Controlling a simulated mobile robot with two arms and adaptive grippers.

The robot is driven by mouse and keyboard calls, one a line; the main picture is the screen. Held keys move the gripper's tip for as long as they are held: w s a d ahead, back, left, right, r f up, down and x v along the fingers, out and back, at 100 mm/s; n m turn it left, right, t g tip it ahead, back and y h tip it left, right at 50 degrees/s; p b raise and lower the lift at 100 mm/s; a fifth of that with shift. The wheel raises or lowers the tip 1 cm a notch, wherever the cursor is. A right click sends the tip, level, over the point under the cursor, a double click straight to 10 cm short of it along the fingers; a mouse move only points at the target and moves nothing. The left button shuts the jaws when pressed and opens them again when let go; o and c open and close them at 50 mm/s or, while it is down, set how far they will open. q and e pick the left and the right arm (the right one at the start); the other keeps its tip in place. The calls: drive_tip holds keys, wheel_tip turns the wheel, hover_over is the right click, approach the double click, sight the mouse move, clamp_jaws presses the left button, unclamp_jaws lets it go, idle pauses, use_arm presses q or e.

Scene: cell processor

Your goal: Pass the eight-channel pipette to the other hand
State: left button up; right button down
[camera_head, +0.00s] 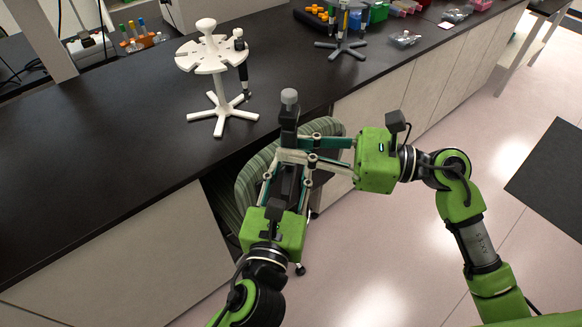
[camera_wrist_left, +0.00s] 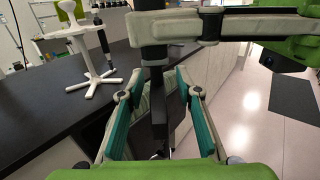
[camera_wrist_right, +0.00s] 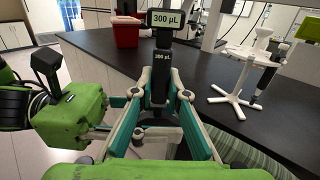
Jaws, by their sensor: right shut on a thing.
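The dark eight-channel pipette (camera_head: 288,118), with a grey top, is held upright in front of the bench. My right gripper (camera_head: 300,150) comes in from the right and is shut on its upper body. In the right wrist view the pipette (camera_wrist_right: 160,68) sits between its fingers, with a "300 µL" label facing the camera. My left gripper (camera_head: 288,165) reaches from below, just under the right fingers. In the left wrist view its teal-padded fingers (camera_wrist_left: 158,92) are spread on both sides of the pipette's dark lower body (camera_wrist_left: 159,118), with gaps visible.
A white carousel stand (camera_head: 220,122) with one pipette hanging stands on the black bench (camera_head: 120,140). A second stand (camera_head: 342,46) and tube racks are further back. A striped green chair (camera_head: 243,188) is below the grippers. Open floor lies to the right.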

use_arm(q)
clamp_jaws()
use_arm(e)
drive_tip(key=c, duration=1.9)
unclamp_jaws()
